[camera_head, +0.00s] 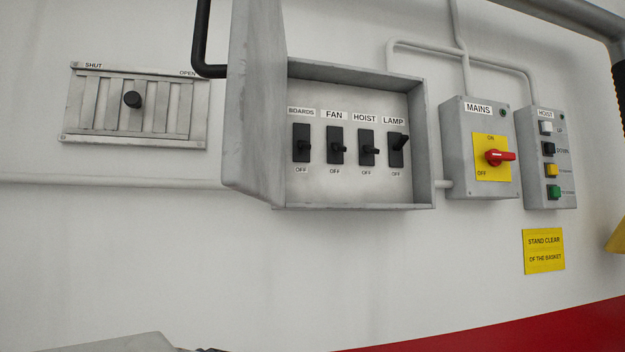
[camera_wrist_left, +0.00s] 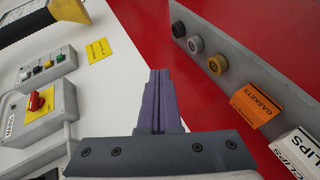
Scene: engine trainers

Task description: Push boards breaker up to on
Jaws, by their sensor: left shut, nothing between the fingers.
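The boards breaker (camera_head: 303,146) is the leftmost black switch in the open grey breaker box (camera_head: 360,207). Its lever sits low, near the OFF label, unlike the raised lever of the lamp breaker (camera_head: 397,147) at the right end. The fan breaker (camera_head: 336,147) and hoist breaker (camera_head: 367,149) stand between, levers also low. My left gripper (camera_wrist_left: 160,95) shows in the left wrist view, purple fingers together and empty, in front of a red panel and away from the breakers. The breaker box is not visible in that view. My right gripper is not in view.
The box's door (camera_head: 252,110) stands open on the left, beside a black bar (camera_head: 201,40). Right of the box are the mains switch (camera_head: 497,157) and hoist buttons (camera_head: 546,155). A vent (camera_head: 133,104) is at left. An orange gaskets box (camera_wrist_left: 257,105) is near my left gripper.

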